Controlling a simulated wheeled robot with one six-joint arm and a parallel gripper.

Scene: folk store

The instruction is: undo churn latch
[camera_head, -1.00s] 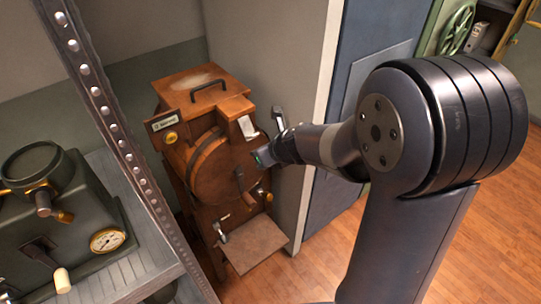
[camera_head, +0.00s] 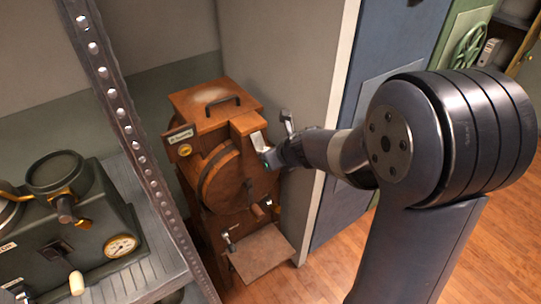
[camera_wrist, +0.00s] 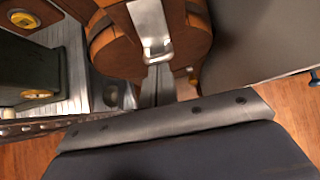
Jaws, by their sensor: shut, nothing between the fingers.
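The churn (camera_head: 222,175) is a brown wooden cabinet with a round drum front and a dark handle on its lid. A pale metal latch plate (camera_head: 258,140) sits at the upper right of its front. My gripper (camera_head: 268,158) is at the lower end of this plate, its fingers shut with nothing between them. In the wrist view the shiny latch strip (camera_wrist: 149,22) runs down the drum towards my gripper (camera_wrist: 158,58). The tips overlap the strip's lower end; I cannot tell whether they touch it.
A grey shelf (camera_head: 150,270) with dark green gauge equipment (camera_head: 75,225) stands at the left, behind a perforated metal post (camera_head: 125,125). A grey wall panel (camera_head: 300,60) rises close to the churn's right side. Wooden floor (camera_head: 330,262) is open at the front right.

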